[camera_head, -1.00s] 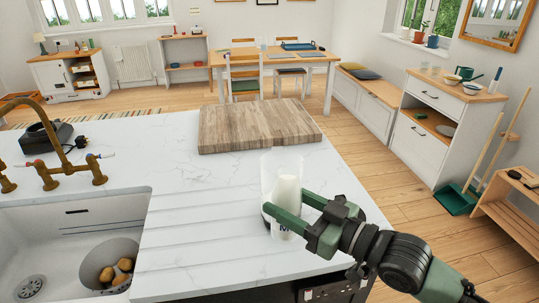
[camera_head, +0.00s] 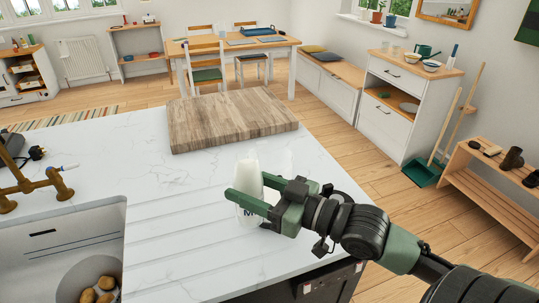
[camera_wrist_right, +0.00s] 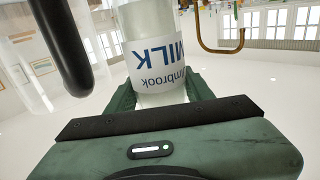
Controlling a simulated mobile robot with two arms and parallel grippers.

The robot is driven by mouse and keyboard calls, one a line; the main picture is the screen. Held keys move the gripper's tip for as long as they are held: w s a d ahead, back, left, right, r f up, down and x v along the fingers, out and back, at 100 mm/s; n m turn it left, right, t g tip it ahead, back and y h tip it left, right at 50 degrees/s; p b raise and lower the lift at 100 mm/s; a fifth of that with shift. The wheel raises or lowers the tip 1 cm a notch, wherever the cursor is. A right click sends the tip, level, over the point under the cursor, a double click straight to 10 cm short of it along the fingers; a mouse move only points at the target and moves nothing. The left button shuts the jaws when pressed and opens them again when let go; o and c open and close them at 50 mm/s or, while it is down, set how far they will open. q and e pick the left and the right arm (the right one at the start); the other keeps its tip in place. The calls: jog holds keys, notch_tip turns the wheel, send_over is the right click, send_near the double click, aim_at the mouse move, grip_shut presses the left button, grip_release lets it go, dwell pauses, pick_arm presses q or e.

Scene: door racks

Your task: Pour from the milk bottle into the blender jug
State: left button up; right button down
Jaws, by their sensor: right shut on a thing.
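The milk bottle (camera_head: 248,173), white with a blue-lettered label, looks upright at the sink-side counter. My right gripper (camera_head: 247,188) is shut around it from the right. I cannot tell whether its base touches the counter. In the right wrist view, the bottle (camera_wrist_right: 155,60) sits between the green fingers, its label upside down in the picture. A clear vessel, likely the blender jug (camera_head: 283,161), shows faintly just behind and right of the bottle. In the wrist view a black handle (camera_wrist_right: 62,50) beside clear walls fills the upper left. My left gripper is out of view.
A thick wooden board (camera_head: 232,118) lies on the marble counter (camera_head: 130,165) behind the bottle. The sink (camera_head: 60,240) with potatoes and a brass tap (camera_head: 35,185) are at left. A black appliance (camera_head: 10,147) is cut off at the left edge. The counter's edge runs close on the right.

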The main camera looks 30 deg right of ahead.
aim_at(261, 174)
jog(key=shift+w+d+r+m+p, duration=0.15)
jog(key=shift+r+m+p, duration=0.65)
jog(key=shift+r+p, duration=0.3)
jog(key=shift+w+d+r+m+g+p, duration=0.15)
jog(key=shift+d+r+m+p, duration=0.1)
jog(key=shift+m, duration=0.35)
jog(key=shift+w+d+r+m+g+p, duration=0.15)
jog(key=shift+m+p, duration=0.1)
jog(key=shift+m, duration=0.35)
jog(key=shift+s, duration=0.1)
jog(key=shift+w+d+r+m+p, duration=0.25)
jog(key=shift+r+m+p, duration=0.15)
jog(key=shift+m, duration=0.3)
jog(key=shift+w+d+r+m+p, duration=0.1)
jog(key=shift+d+r+m+p, duration=0.15)
jog(key=shift+m+p, duration=0.35)
jog(key=shift+a+f+m+g, duration=0.1)
jog(key=shift+f+m+g, duration=0.2)
jog(key=shift+m, duration=0.6)
jog(key=shift+s+a+f+m+g+y+p, duration=0.15)
jog(key=shift+m+p, duration=0.15)
jog(key=shift+m, duration=0.3)
jog(key=shift+a+f+m+g+y+p, duration=0.1)
jog(key=shift+f+m+p, duration=0.15)
jog(key=shift+m, duration=0.35)
jog(key=shift+s+a+f+m+g+y+p, duration=0.15)
jog(key=shift+m+p, duration=0.2)
jog(key=shift+m, duration=0.25)
dwell(1.6)
